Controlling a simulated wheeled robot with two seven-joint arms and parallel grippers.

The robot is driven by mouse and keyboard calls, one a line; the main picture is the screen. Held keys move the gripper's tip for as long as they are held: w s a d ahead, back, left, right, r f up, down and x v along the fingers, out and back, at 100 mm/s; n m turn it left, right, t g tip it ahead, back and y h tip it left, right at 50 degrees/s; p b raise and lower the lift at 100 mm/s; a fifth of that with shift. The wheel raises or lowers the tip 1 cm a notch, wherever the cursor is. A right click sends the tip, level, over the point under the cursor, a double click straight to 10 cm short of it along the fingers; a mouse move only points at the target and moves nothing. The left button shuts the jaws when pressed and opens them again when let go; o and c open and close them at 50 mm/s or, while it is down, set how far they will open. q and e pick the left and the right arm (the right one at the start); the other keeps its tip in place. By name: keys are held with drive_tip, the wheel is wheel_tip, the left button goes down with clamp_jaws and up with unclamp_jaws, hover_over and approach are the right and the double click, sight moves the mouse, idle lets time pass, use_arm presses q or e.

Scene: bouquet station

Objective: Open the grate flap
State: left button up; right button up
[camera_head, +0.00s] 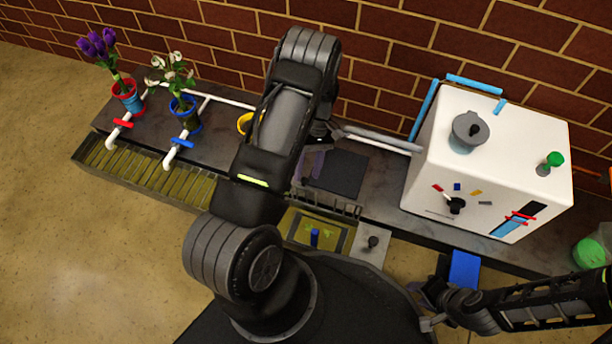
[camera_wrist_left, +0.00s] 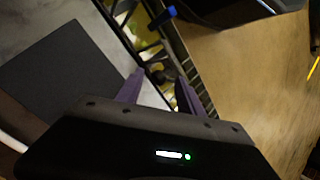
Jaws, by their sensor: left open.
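The likely grate flap is a yellow-green panel (camera_head: 336,232) in a dark frame, set in the counter front, with a blue knob (camera_head: 315,237). In the left wrist view the blue knob (camera_wrist_left: 163,17) stands beyond my fingers. My left gripper (camera_head: 314,165) is mostly hidden behind its own arm, near the dark wire rack (camera_head: 335,208). In the left wrist view its purple fingers (camera_wrist_left: 160,78) are apart, with a small dark knob-like shape between or behind them; contact cannot be told. My right gripper (camera_head: 428,312) is low at the right, away from the panel; its jaws are unclear.
A grey panel with a dark knob (camera_head: 373,242) adjoins the framed panel. A white box (camera_head: 480,150) with dials stands at the right. Two flower pots (camera_head: 127,97) (camera_head: 185,112) and white pipes with red and blue valves are at the left. A dark square (camera_head: 340,172) lies behind the rack.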

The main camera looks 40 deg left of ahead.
use_arm(q)
drive_tip(key=p+v, duration=0.1)
drive_tip(key=v, duration=0.3)
drive_tip(key=shift+w+r, duration=0.2)
drive_tip(key=shift+s+a, duration=0.35)
drive_tip(key=shift+a, duration=0.2)
drive_tip(key=c, duration=0.3)
drive_tip(key=shift+w+r+n+h, duration=0.1)
drive_tip(key=shift+n+h, duration=0.2)
drive_tip(key=shift+h, duration=0.2)
drive_tip(key=shift+c, duration=0.7)
drive_tip(key=w+r+m, duration=0.1)
drive_tip(key=w+a+m+t+p, duration=0.1)
drive_tip(key=w+m, duration=0.1)
drive_tip(key=w+r+m, duration=0.1)
drive_tip(key=w, duration=0.1)
drive_tip(key=shift+w+a+r+m+t, duration=0.1)
drive_tip(key=shift+a+r+m+t, duration=0.15)
drive_tip(key=shift+r+m+t, duration=0.15)
drive_tip(key=c, duration=0.4)
drive_tip(key=w+m, duration=0.1)
drive_tip(key=m, duration=0.1)
drive_tip(key=w+a+m+y, duration=0.1)
drive_tip(key=shift+w+a+r+m+y, duration=0.1)
drive_tip(key=shift+w+r+m+y, duration=0.05)
drive_tip(key=shift+r+m+y, duration=0.2)
clamp_jaws()
